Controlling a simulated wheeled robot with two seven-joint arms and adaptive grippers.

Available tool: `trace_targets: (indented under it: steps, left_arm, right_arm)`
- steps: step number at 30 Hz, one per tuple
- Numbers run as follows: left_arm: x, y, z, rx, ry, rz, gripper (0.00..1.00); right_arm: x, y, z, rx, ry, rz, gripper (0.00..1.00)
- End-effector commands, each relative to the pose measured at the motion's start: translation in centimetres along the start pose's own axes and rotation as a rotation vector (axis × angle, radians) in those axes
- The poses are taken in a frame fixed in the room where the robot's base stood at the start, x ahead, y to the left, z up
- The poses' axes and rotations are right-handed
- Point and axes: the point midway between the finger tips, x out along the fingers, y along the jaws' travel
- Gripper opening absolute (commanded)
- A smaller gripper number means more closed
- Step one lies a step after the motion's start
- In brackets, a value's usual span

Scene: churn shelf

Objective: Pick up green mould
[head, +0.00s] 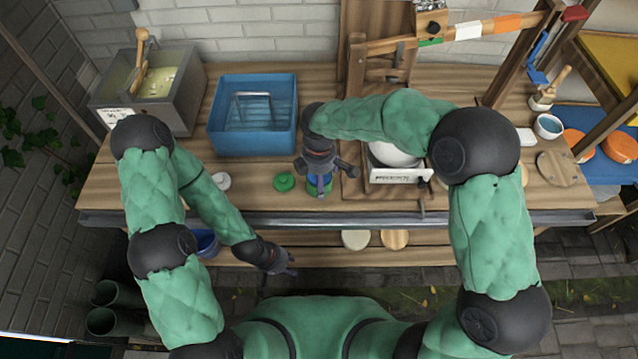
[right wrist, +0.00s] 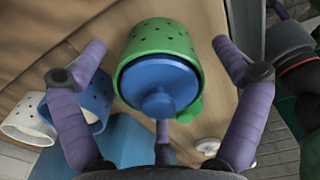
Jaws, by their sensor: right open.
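The green mould (right wrist: 160,42) is a perforated cylinder with a blue disc and knob (right wrist: 158,85) on its end facing the camera. In the right wrist view it sits between the spread purple fingers of my right gripper (right wrist: 160,65), with gaps on both sides. In the head view the mould (head: 319,189) is mostly hidden under my right gripper (head: 320,176), at the bench's front part. My left gripper (head: 277,274) hangs in front of the bench edge, empty, its fingers apart.
A white press base (head: 400,174) stands close on the right. White (right wrist: 28,120) and blue (right wrist: 97,102) perforated moulds show in the wrist view.

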Motion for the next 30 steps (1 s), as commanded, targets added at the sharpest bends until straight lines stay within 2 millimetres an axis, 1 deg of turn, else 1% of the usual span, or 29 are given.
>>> trace_targets:
  steps: [5,6,8,9,11,12,23,26,30]
  left_arm:
    - [-0.1,0.0,0.0,0.000,0.000,0.000,0.40]
    - [-0.1,0.0,0.0,0.000,0.000,0.000,0.40]
    - [-0.1,0.0,0.0,0.000,0.000,0.000,0.40]
    - [-0.1,0.0,0.0,0.000,0.000,0.000,0.40]
    - [-0.1,0.0,0.0,0.000,0.000,0.000,0.40]
    - [-0.1,0.0,0.0,0.000,0.000,0.000,0.40]
    - [-0.1,0.0,0.0,0.000,0.000,0.000,0.40]
    - [-0.2,0.1,0.0,0.000,0.000,0.000,0.40]
    - [-0.5,0.2,0.0,0.000,0.000,0.000,0.40]
  right_arm:
    - [-0.1,0.0,0.0,0.000,0.000,0.001,0.97]
    - [-0.1,0.0,0.0,0.000,0.000,0.001,0.86]
    - [-0.1,0.0,0.0,0.000,0.000,0.001,0.69]
    - [-0.1,0.0,0.0,0.000,0.000,0.001,0.58]
    - [-0.1,0.0,0.0,0.000,0.000,0.001,0.41]
    - [-0.1,0.0,0.0,0.000,0.000,0.000,0.37]
    - [-0.1,0.0,0.0,0.000,0.000,0.000,0.37]
    - [-0.4,0.0,0.0,0.000,0.000,0.000,0.37]
    - [-1.5,0.1,0.0,0.001,0.000,0.002,0.37]
